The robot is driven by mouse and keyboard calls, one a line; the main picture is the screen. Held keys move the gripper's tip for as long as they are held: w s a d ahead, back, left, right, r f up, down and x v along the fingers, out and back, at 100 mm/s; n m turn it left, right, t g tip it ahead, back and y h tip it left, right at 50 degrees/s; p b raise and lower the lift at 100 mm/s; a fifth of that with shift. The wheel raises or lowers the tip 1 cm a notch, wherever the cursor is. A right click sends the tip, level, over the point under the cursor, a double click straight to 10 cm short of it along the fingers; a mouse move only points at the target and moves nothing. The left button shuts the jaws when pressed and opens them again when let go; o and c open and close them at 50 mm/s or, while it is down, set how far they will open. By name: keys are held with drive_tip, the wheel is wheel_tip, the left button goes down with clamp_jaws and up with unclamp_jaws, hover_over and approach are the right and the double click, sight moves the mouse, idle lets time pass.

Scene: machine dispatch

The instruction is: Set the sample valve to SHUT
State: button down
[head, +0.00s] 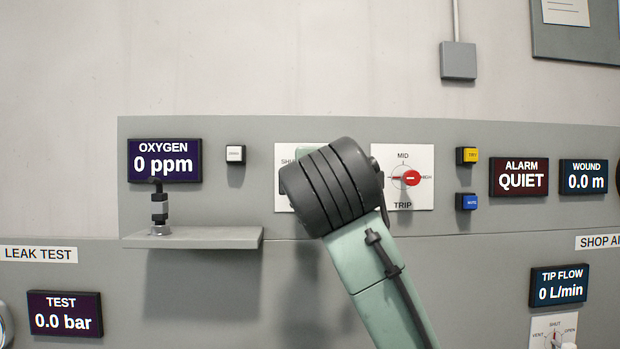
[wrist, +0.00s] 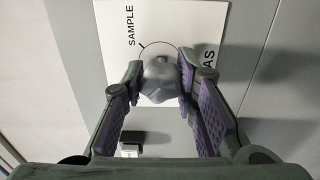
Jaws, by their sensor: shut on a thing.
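The sample valve's grey knob (wrist: 163,82) sits on a white plate (wrist: 112,15) marked SAMPLE in the wrist view. My gripper (wrist: 162,72) is shut on this knob, one finger on each side. The knob's pointer and the position it points to cannot be made out. In the head view my dark wrist and green arm cover most of the plate (head: 283,165); the knob is hidden there.
A TRIP selector with a red knob (head: 411,178) is close to the right of my wrist. A shelf (head: 195,238) with a small dark fitting (head: 159,208) juts out at the left. A white button (head: 235,154) and yellow and blue buttons (head: 467,156) flank the area.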

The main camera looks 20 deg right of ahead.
idle(0.3)
drive_tip(key=c, duration=1.2)
unclamp_jaws()
drive_tip(key=shift+c, duration=0.2)
drive_tip(key=v, duration=1.2)
